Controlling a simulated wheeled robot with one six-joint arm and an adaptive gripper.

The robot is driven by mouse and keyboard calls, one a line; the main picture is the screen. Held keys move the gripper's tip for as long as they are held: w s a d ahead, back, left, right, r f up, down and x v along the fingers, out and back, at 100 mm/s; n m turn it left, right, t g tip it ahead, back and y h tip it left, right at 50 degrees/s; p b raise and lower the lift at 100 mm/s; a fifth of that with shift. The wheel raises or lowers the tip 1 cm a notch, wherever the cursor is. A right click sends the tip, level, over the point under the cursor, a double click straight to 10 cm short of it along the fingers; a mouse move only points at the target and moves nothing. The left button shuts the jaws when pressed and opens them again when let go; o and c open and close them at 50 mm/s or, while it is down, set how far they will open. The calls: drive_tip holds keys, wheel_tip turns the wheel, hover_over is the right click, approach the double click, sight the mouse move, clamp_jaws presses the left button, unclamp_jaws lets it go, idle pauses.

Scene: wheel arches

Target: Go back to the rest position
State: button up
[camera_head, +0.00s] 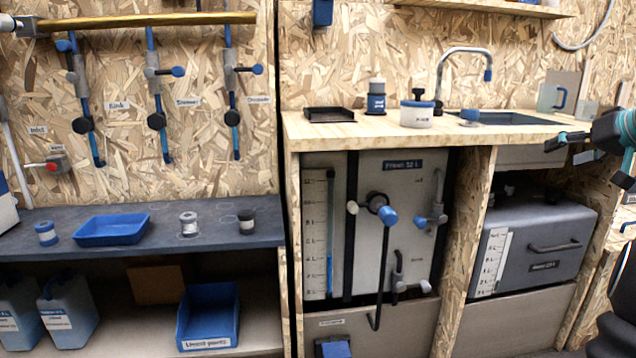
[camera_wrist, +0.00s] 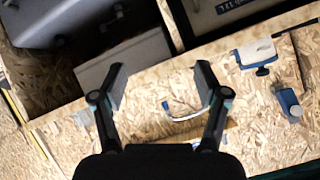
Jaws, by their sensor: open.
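My gripper is at the right edge of the head view (camera_head: 590,162), beside the right end of the wooden counter. In the wrist view my gripper (camera_wrist: 160,82) has its two dark fingers spread wide apart. Nothing is held between them. A curved metal piece with a blue tip (camera_wrist: 184,112), which looks like the tap, shows beyond and between the fingers, apart from them. Part of my arm is cut off by the right edge of the head view.
The counter (camera_head: 345,133) bears a black tray (camera_head: 328,114), a blue-and-black container (camera_head: 376,98), a white jar (camera_head: 417,113) and a tap (camera_head: 440,72). A clear mug with a blue handle (camera_head: 550,98) stands near my gripper. A blue tray (camera_head: 112,229) lies on the left bench.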

drive_tip(key=s+a+f+m+g+h+p, duration=0.1)
drive_tip(key=s+a+f+m+g, duration=0.15)
drive_tip(key=s+a+f, duration=0.45)
drive_tip(key=s+a+f+m+g+h+p, duration=0.1)
drive_tip(key=s+a+f+g, duration=0.15)
drive_tip(key=a+f, duration=0.7)
drive_tip(key=s+a+f+n+p, duration=0.1)
drive_tip(key=s+a+f+n, duration=0.1)
drive_tip(key=s+a, duration=0.6)
drive_tip(key=s+a+f+n+p, duration=0.2)
drive_tip(key=s+a, duration=0.6)
drive_tip(key=a, duration=0.7)
drive_tip(key=f+n, duration=0.1)
drive_tip(key=n, duration=0.1)
drive_tip(key=shift+s+a+f+n+g, duration=0.2)
drive_tip(key=shift+s+a+n+g, duration=0.1)
drive_tip(key=shift+s+n, duration=0.1)
